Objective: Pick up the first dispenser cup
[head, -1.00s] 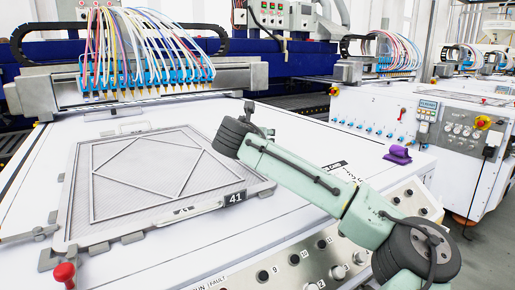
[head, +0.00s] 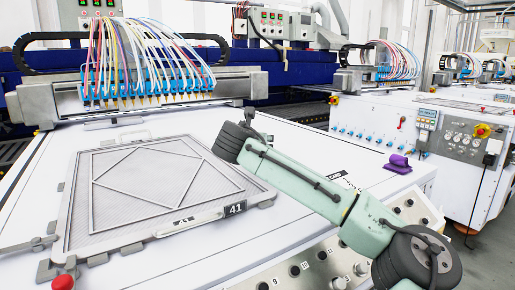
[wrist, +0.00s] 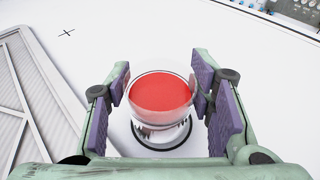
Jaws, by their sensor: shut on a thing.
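The dispenser cup (wrist: 160,92) is a clear round cup filled with red, seen from above in the wrist view. My gripper (wrist: 160,86) has its purple pads on both sides of the cup and is shut on it. The cup looks upright. A dark ring with a pale middle (wrist: 165,145) shows just below the cup, over the white surface; I cannot tell how large any gap between them is. In the head view, neither my gripper nor the cup can be seen.
The white machine bed (head: 170,265) carries a framed mesh screen marked 41 (head: 130,232). A nozzle gantry with coloured hoses (head: 150,90) stands behind it. A purple object (head: 397,163) sits at the bed's right end. White surface around the cup is largely clear.

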